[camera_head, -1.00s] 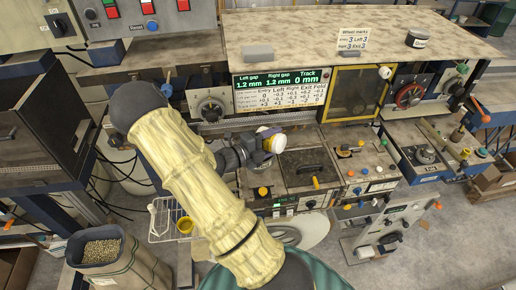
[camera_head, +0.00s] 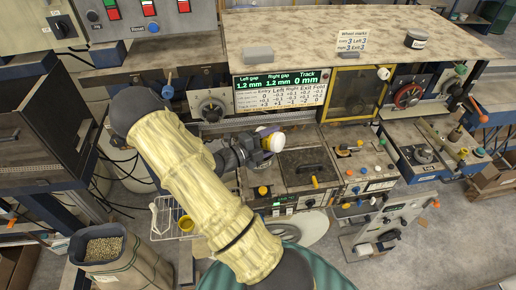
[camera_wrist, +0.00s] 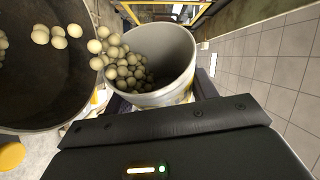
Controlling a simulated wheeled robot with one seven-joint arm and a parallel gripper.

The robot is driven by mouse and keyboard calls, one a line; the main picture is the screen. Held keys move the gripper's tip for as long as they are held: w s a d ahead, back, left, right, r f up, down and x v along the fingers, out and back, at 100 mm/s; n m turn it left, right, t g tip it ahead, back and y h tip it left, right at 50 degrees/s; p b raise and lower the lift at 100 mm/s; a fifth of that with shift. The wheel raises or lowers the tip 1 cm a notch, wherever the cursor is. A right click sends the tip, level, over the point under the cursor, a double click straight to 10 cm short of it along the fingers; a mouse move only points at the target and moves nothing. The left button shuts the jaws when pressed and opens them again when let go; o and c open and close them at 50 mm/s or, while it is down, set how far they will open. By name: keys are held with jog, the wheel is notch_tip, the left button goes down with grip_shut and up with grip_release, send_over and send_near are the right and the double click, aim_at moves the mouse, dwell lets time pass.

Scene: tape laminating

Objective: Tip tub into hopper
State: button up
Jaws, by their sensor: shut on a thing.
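A pale tub (camera_wrist: 172,50) is tilted in the wrist view, its mouth toward the dark round hopper (camera_wrist: 35,95) at left. Beige pellets (camera_wrist: 128,72) lie along the tub's lower side and spill over its left rim. Several pellets (camera_wrist: 58,36) show against the hopper's inside. My gripper (camera_head: 252,150) is shut on the tub, which also shows small and white in the head view (camera_head: 275,143). The fingertips are mostly hidden. I cannot make out the hopper clearly in the head view.
A machine panel with a display (camera_head: 278,90) stands behind the tub. A dark-lidded unit (camera_head: 305,165) lies to its right. A sack of pellets (camera_head: 104,250) stands at lower left, near a wire rack with a yellow cup (camera_head: 186,223). Grey floor is open at right.

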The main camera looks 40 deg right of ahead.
jog(key=shift+w+a+r+n+h+p, duration=0.1)
jog(key=shift+w+r+n+h+p, duration=0.1)
jog(key=shift+n+p, duration=0.35)
jog(key=shift+w+r+n+h+p, duration=0.1)
jog(key=shift+w+n+h+p, duration=0.2)
jog(key=shift+p, duration=0.45)
dwell(0.4)
jog(key=shift+s+f+m+y+b, duration=0.35)
jog(key=shift+f+m+b, duration=0.2)
jog(key=shift+b, duration=0.65)
jog(key=m+b, duration=0.1)
jog(key=b, duration=0.2)
jog(key=shift+s+d+f+m+y, duration=0.2)
jog(key=shift+s+f+m+y, duration=0.1)
jog(key=shift+s+m+y, duration=0.1)
jog(key=shift+b, duration=0.3)
jog(key=shift+r, duration=0.25)
jog(key=shift+s+f+m+b, duration=0.1)
jog(key=shift+f+m+b, duration=0.1)
jog(key=shift+m+b, duration=0.1)
